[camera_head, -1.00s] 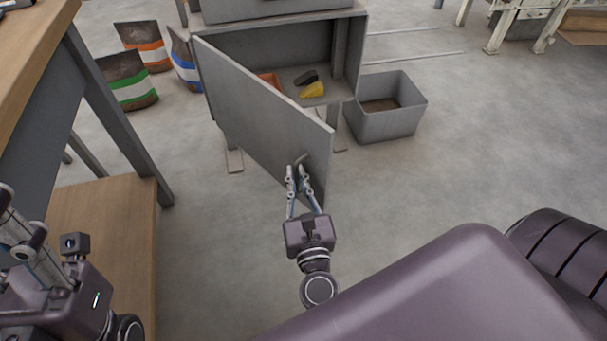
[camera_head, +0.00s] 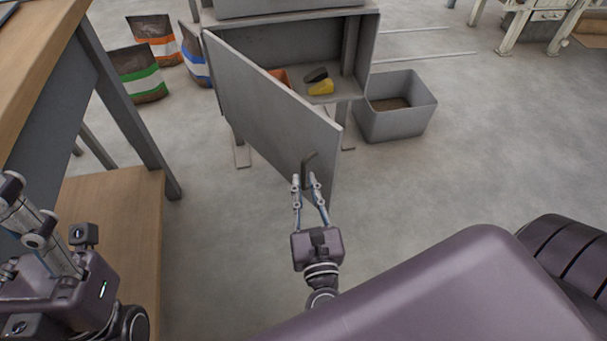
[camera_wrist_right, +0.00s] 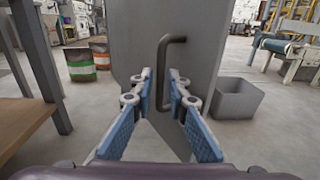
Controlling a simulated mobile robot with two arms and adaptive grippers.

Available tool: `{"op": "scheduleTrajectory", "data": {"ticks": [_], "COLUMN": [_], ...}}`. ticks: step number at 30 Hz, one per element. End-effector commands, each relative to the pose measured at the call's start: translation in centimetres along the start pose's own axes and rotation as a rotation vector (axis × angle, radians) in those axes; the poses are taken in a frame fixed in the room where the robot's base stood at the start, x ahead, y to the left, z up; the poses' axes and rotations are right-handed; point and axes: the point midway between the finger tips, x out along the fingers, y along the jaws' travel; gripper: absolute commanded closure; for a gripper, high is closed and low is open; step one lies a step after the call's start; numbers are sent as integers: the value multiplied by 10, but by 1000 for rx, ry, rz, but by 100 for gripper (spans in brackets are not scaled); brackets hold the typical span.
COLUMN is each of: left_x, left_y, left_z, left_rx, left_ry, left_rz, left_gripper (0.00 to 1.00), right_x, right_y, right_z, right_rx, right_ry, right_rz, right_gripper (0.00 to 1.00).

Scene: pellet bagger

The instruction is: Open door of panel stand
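The panel stand (camera_head: 373,55) is a grey metal cabinet at the top centre of the head view. Its flat grey door (camera_head: 262,108) stands swung out, with the interior showing. A dark bent-bar handle (camera_head: 309,162) is near the door's free edge; it also shows in the wrist view (camera_wrist_right: 162,75). My right gripper (camera_head: 304,178) is open at the handle. In the wrist view its blue-padded fingers are apart, one on each side of the bar, with no clear grip. My left gripper (camera_head: 28,215) is at the lower left, partly cut off, its fingers unclear.
A grey open bin (camera_head: 397,125) stands right of the stand. A yellow item (camera_head: 321,88) and a black item (camera_head: 316,74) lie inside the stand. Sacks (camera_head: 140,75) stand left of it. A wooden-topped table (camera_head: 35,65) borders the left.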

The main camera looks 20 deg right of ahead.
Motion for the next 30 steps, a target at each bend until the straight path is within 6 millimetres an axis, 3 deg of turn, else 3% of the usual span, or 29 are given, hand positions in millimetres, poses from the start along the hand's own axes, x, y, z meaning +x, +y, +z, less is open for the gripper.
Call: {"op": "scheduleTrajectory", "data": {"ticks": [6,12,24,28,30], "left_x": [0,0,1,1,1], "left_y": [0,0,1,1,1], "left_z": [0,0,0,0,0], "left_rx": [-1,-1,-1,-1,-1], "left_ry": [1,1,1,1,1], "left_rz": [2,2,3,3,3], "left_gripper": [53,53,53,53,53], "right_x": [-50,-79,-88,-86,-80], "right_y": [0,0,-1,-1,-2], "right_z": [-1,-1,0,5,16], "right_rx": [-3,-4,-1,-24,-80], "right_ry": [4,2,0,-15,-52], "right_rz": [3,1,-1,-2,-6], "right_gripper": [85,85,85,98,100]}}
